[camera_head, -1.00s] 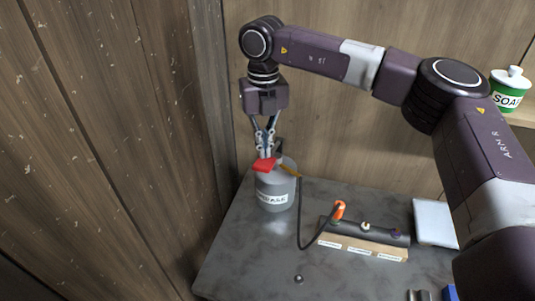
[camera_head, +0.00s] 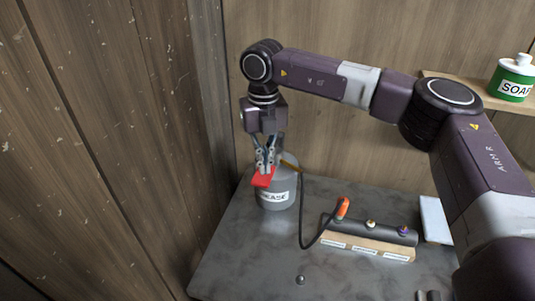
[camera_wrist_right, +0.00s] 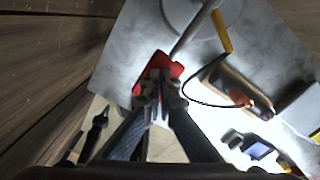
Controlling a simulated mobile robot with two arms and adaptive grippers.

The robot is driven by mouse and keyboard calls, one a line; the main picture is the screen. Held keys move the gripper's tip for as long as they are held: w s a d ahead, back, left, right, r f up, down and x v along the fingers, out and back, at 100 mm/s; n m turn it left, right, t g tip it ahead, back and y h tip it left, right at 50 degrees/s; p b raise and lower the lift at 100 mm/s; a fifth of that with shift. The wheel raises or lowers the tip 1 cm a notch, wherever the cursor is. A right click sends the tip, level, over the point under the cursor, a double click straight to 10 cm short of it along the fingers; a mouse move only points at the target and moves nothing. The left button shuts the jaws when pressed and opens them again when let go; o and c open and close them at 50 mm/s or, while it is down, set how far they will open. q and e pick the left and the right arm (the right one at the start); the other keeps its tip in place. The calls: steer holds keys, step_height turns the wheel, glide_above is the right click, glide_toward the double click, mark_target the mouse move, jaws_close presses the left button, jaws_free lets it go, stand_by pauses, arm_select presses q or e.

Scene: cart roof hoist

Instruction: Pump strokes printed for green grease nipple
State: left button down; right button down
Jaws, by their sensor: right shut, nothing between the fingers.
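A grey grease can (camera_head: 279,197) labelled GREASE stands at the table's back left. Its red lever end (camera_head: 263,178) tilts down in front of the can. My right gripper (camera_head: 265,167) is shut and empty, pointing down with its fingertips against or just over the red lever; it also shows in the right wrist view (camera_wrist_right: 160,90) over the red lever (camera_wrist_right: 157,70). A black hose (camera_head: 302,222) runs from the can to an orange coupler (camera_head: 342,208) on the dark bar's (camera_head: 384,232) left end. Pale and purple nipples show farther right. No green nipple shows clearly. My left gripper is not in view.
A wooden strip (camera_head: 345,249) along the bar's front carries white labels, too small to read. A pale panel (camera_head: 435,220) lies at right. A soap bottle (camera_head: 513,80) stands on a shelf.

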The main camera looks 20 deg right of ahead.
steer(key=shift+f+b, duration=0.3)
steer(key=shift+f, duration=0.45)
step_height(320, 180, up, 9)
steer(key=p, duration=0.5)
steer(key=shift+r+p, duration=0.15)
steer(key=shift+p, duration=0.2)
steer(key=shift+r, duration=0.1)
step_height(320, 180, up, 6)
steer(key=p, duration=0.3)
steer(key=shift+p, duration=0.3)
